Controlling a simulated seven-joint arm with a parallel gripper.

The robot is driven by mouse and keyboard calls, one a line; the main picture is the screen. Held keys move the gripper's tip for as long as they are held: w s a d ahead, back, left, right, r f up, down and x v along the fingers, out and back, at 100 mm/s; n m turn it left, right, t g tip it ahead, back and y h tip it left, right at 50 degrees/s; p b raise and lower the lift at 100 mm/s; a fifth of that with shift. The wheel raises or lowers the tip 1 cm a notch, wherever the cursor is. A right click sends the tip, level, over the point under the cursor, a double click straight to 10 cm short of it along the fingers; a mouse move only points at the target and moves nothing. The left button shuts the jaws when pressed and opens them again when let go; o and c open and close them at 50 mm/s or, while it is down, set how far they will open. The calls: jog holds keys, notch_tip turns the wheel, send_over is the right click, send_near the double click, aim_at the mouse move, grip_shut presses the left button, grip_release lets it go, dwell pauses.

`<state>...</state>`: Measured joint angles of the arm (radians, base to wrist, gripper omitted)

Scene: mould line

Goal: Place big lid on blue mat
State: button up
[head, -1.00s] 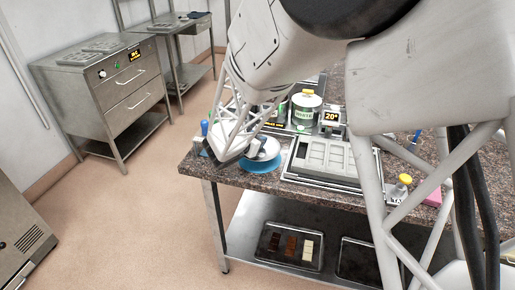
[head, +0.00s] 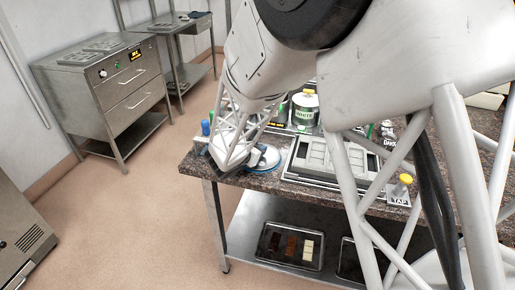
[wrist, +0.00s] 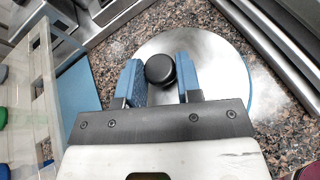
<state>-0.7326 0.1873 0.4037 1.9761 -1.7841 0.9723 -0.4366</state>
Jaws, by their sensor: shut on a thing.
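The big lid is a round silver disc with a black knob (wrist: 160,69); its plate (wrist: 205,62) fills the middle of the wrist view. My gripper (wrist: 160,80) has its two blue fingers shut on the knob, one on each side. In the head view the lid (head: 266,157) is near the table's left front corner, partly hidden by my arm. The round blue mat (head: 264,170) shows as a thin rim beneath the lid, and as a blue arc at the lid's right side in the wrist view. Whether the lid touches the mat is hard to tell.
A grey mould tray (head: 327,160) stands right of the lid on the speckled table. A white-labelled pot (head: 304,110) is behind it. Blue-handled tools (head: 206,128) stand at the left edge. A clear container (wrist: 30,105) and a blue flat piece (wrist: 80,82) are left in the wrist view.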

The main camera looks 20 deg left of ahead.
jog(key=shift+f, duration=0.15)
jog(key=o, duration=1)
jog(key=shift+r, duration=0.2)
jog(key=v, duration=1.2)
